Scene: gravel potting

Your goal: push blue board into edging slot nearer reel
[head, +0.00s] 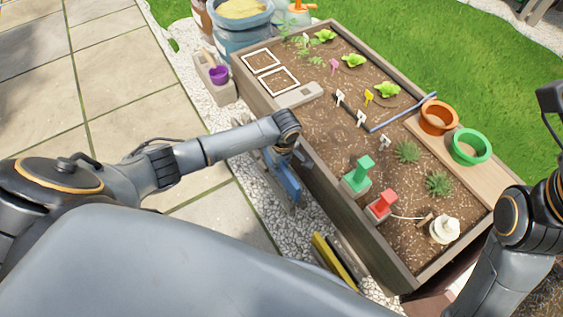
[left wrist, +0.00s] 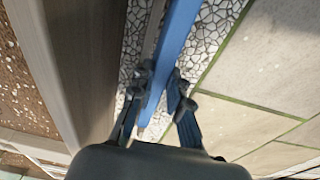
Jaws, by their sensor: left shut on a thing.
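The blue board (head: 287,182) stands on edge low beside the planter's near-left wall, over the gravel strip. My left gripper (head: 284,155) is shut on it from above. In the left wrist view the blue board (left wrist: 176,40) runs between the fingers of the gripper (left wrist: 160,78), with a grey edging rail (left wrist: 153,35) close on its left. I cannot tell whether the board's lower edge sits in a slot. A white reel (head: 445,229) with a cord stands at the planter's lower right corner. My right arm is at the right edge; its gripper (head: 550,100) is only partly visible.
A yellow board (head: 335,262) stands beside a grey rail along the same gravel strip (head: 313,215), nearer the reel. The planter wall (head: 330,205) rises close beside the blue board. Paving (head: 130,110) is clear on the left.

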